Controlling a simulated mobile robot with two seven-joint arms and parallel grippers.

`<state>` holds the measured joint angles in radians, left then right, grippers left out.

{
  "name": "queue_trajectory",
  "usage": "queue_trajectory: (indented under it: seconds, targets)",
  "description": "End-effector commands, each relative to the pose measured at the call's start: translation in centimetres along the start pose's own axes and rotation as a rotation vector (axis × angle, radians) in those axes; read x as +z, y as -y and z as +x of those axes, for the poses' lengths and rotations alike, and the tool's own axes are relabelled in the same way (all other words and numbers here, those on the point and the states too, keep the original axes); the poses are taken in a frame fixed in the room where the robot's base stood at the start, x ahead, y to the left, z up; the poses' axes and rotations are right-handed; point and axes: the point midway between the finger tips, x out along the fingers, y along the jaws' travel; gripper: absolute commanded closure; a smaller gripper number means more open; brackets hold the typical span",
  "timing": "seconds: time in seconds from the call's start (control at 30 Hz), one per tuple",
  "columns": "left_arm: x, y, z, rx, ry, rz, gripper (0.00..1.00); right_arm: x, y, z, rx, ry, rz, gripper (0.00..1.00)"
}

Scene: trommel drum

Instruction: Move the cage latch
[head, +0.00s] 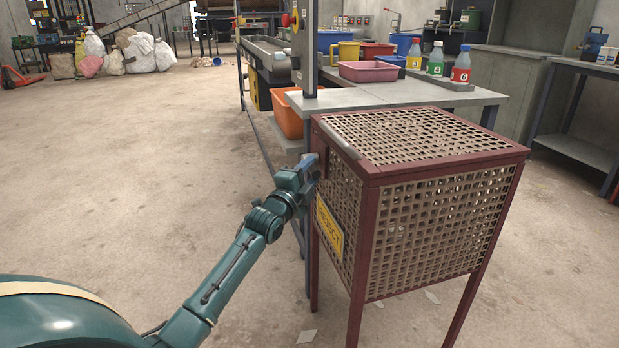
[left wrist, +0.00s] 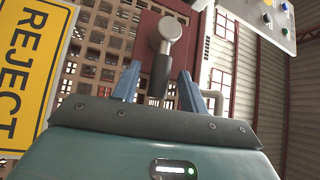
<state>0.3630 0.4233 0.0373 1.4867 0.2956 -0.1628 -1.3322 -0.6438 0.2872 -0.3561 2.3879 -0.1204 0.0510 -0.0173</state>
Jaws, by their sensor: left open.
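The reject cage (head: 372,175) has a dark red frame, tan mesh sides and lid, and a yellow REJECT sign (head: 329,227). My left gripper (head: 313,163) is at the cage's left side, near its upper left corner. In the left wrist view, the cage latch (left wrist: 165,36) has a grey rounded head and a dark grip, in front of a dark red plate. My left gripper's blue fingers (left wrist: 159,74) are open, one on each side of the latch's dark grip. I cannot tell whether they touch it. The latch is hidden in the head view. My right gripper is not in view.
A grey workbench (head: 440,96) behind the cage holds a pink tub (head: 369,71) and several capped bottles (head: 436,60). An orange bin (head: 289,113) is under the conveyor left of the cage. The concrete floor (head: 130,150) to the left is clear.

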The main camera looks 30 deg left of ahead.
Motion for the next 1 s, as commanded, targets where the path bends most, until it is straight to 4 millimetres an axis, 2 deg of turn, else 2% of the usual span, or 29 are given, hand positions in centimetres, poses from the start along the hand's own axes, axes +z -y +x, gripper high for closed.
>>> queue_trajectory:
  seconds: [0.3, 0.8, 1.0]
  targets:
    - [0.01, 0.00, 0.18, 0.001, 0.000, 0.000, 0.58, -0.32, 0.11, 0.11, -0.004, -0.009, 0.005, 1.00]
    - [0.00, -0.01, 0.15, 0.001, 0.000, 0.000, 0.98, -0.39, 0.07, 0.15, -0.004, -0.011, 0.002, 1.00]
    - [0.00, -0.02, 0.15, 0.001, 0.000, 0.000, 1.00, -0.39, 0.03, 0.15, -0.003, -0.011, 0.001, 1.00]
